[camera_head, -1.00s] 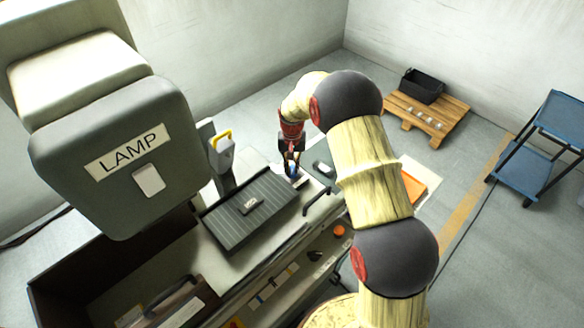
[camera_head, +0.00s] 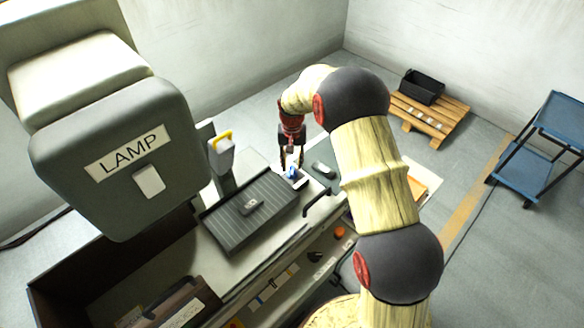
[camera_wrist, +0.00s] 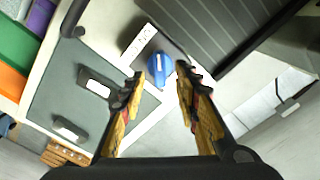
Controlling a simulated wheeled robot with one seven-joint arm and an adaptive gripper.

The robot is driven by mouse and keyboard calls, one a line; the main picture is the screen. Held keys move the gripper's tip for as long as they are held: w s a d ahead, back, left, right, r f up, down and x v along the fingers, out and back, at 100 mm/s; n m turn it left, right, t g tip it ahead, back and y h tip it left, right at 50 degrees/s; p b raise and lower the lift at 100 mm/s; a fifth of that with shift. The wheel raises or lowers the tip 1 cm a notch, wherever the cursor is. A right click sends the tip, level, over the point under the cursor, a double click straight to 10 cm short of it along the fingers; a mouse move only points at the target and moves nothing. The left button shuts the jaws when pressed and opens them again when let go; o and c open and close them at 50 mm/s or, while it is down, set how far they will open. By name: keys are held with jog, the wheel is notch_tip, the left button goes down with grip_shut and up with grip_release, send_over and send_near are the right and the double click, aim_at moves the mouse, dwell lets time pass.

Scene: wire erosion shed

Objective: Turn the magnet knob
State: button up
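The magnet knob is a small round blue knob (camera_wrist: 161,68) with a white mark, at the end of the dark ribbed plate (camera_head: 228,235). In the head view the knob (camera_head: 293,172) is partly hidden by my fingers. My gripper (camera_head: 291,164) points down above it. In the wrist view my two yellow fingers (camera_wrist: 157,82) are spread apart with a clear gap, and the knob shows beyond the tips between them. The fingers look clear of the knob; nothing is held. A white strip with small marks (camera_wrist: 139,41) lies beside the knob.
A dark grey panel with two pale handles (camera_wrist: 97,86) lies beside the knob. A black bar handle (camera_head: 316,200) is on the bench front. The big lamp housing (camera_head: 115,150) and a grey box with a yellow handle (camera_head: 221,155) stand to the left.

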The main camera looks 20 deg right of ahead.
aim_at(292, 170)
notch_tip(292, 170, up, 8)
jog(key=shift+r, duration=0.25)
dwell(0.5)
jog(key=s+r+n+t+b, duration=0.1)
jog(key=s+r+t+b, duration=0.1)
jog(key=s, duration=1)
jog(key=s+r+n+t+b, duration=0.1)
jog(key=s+r+b, duration=0.4)
jog(key=s, duration=0.8)
jog(key=s+r+n+t+b, duration=0.1)
jog(key=s+r+t+b, duration=0.1)
jog(key=s, duration=1)
jog(key=shift+s+d+r+t+b, duration=0.25)
jog(key=shift+r+b, duration=0.55)
jog(key=shift+r, duration=0.55)
